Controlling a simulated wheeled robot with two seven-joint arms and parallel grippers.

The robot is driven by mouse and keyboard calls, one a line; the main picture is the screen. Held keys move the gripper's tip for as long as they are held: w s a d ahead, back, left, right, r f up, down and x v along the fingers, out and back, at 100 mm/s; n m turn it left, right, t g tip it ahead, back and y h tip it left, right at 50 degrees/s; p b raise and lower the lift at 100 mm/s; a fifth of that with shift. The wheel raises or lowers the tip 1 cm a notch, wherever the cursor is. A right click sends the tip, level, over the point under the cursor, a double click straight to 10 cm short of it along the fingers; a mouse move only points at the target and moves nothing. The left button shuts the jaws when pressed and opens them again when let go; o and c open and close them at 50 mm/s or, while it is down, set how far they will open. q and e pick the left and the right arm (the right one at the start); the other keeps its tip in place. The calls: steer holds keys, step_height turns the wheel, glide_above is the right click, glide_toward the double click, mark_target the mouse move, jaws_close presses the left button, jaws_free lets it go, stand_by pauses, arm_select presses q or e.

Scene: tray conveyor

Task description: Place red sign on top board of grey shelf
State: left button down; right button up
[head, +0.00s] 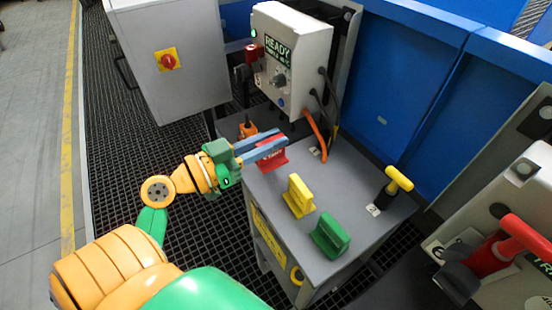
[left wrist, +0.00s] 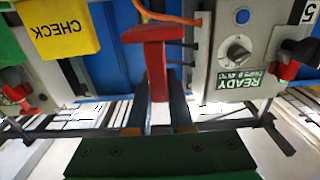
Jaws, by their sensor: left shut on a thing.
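The red sign (head: 273,161) is between the blue-grey fingers of my left gripper (head: 276,145), which is shut on it. In the left wrist view the red sign (left wrist: 158,70) stands out beyond the fingertips. The grey shelf (head: 345,180) has a flat top board, and the sign is at its left back edge in the head view. I cannot tell whether the sign touches the board. A yellow sign (head: 299,196) and a green sign (head: 330,236) stand upright on the board. My right gripper is out of view.
A T-handled yellow key (head: 397,181) stands on the board's right side. Behind is a control box (head: 290,50) reading READY, with hanging cables. A grey cabinet (head: 170,55) stands at the back left, a machine with a red handle (head: 500,245) at the right. Bare board lies between the signs and yellow key.

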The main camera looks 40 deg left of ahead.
arm_select(q)
steer(key=f, duration=0.2)
steer(key=w+f, duration=0.1)
steer(key=f, duration=0.1)
steer(key=shift+f+b, duration=0.15)
steer(key=shift+b, duration=0.15)
steer(key=shift+f, duration=0.1)
steer(key=c, duration=0.8)
jaws_free()
steer(key=shift+s+a, duration=0.1)
steer(key=shift+s, duration=0.15)
steer(key=b+v, duration=0.3)
steer(key=v, duration=0.8)
steer(key=shift+s, duration=0.25)
